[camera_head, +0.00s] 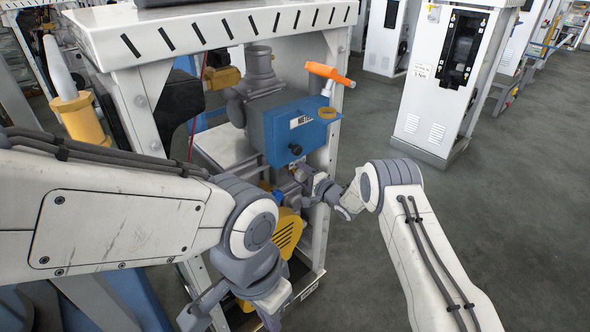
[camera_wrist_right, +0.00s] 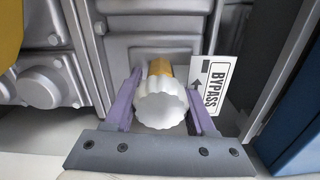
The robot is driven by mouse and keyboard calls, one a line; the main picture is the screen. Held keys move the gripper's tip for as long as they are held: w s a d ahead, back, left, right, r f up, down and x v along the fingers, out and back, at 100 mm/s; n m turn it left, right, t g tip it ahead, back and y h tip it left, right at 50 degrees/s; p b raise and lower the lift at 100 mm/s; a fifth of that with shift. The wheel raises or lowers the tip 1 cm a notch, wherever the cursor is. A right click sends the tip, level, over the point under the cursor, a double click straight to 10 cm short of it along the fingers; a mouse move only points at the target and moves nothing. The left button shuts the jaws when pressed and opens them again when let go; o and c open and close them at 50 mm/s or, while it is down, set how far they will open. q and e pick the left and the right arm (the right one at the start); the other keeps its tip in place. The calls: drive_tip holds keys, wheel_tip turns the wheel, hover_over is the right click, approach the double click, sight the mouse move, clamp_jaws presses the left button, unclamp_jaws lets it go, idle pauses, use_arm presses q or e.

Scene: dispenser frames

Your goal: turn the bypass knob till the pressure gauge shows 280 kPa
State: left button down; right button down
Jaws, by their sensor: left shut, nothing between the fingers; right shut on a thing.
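The bypass knob (camera_wrist_right: 160,102) is a pale, scalloped cap on a brass-coloured stem in the right wrist view. My right gripper (camera_wrist_right: 162,118) has its two purple fingers closed on either side of it. A white BYPASS plate (camera_wrist_right: 209,85) with an arrow stands just right of the knob. In the head view my right gripper (camera_head: 302,176) reaches in below the blue meter box (camera_head: 292,130), and the knob is hidden there. My left gripper (camera_head: 235,316) is shut and empty at the bottom, in front of the frame. I can make out no gauge dial or reading.
The dispenser frame's white post (camera_head: 330,130) stands close to my right arm. An orange-handled valve (camera_head: 329,73) juts out above the meter box. A yellow slotted guard (camera_head: 288,233) sits below. The floor (camera_head: 500,200) at the right is clear.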

sight(306, 176)
drive_tip(key=shift+w+d, duration=0.1)
drive_tip(key=shift+d, duration=0.05)
drive_tip(key=shift+c, duration=1.2)
unclamp_jaws()
drive_tip(key=p+v, duration=0.1)
drive_tip(key=v, duration=0.9)
drive_tip(key=shift+s+d+p, duration=0.15)
drive_tip(key=shift+s+p, duration=0.05)
drive_tip(key=shift+p, duration=0.1)
